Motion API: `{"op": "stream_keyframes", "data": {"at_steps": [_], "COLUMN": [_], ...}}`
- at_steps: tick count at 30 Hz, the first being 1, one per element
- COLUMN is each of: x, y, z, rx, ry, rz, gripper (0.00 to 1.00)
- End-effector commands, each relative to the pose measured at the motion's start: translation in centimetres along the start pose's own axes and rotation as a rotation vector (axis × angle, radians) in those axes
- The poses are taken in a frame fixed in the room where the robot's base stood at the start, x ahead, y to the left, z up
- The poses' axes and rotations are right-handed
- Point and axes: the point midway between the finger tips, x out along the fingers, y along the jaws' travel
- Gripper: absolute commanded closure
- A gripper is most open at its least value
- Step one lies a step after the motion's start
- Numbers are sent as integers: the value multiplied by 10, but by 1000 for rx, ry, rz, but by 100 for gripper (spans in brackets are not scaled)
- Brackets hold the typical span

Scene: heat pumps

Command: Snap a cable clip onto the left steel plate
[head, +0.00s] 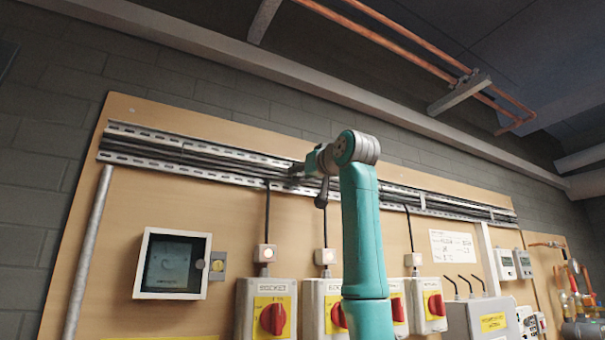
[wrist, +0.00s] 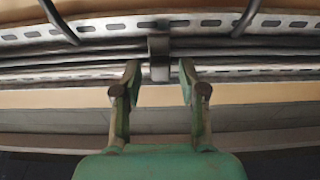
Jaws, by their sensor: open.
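A long perforated steel strip (head: 150,134) runs along the upper board, with dark cables (head: 185,155) lying along it. I cannot tell which section is the left steel plate. My gripper (head: 318,164) is up at this strip, partly hidden by its own wrist. In the wrist view my gripper (wrist: 160,72) is open, its two green fingers apart. A small grey clip (wrist: 158,46) lies across the cables, just beyond and between the fingertips. The fingers do not visibly grip it. Whether it is seated on the steel strip (wrist: 110,28) cannot be told.
Below the strip are switch boxes with red knobs (head: 273,318), small white junction boxes (head: 265,253) and a framed meter (head: 172,264). Dark drop cables (wrist: 58,20) leave the strip on both sides of the clip. Copper pipes (head: 400,35) run overhead.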

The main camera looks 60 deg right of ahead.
Motion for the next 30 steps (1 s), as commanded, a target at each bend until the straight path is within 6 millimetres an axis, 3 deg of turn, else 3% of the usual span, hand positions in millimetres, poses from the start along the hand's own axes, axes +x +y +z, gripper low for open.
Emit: {"op": "stream_keyframes", "data": {"at_steps": [10,30], "x": [-4,-50], "y": [0,0], "z": [-1,-8], "rx": [-1,-1], "ry": [1,1], "rz": [0,1], "gripper": [58,58]}}
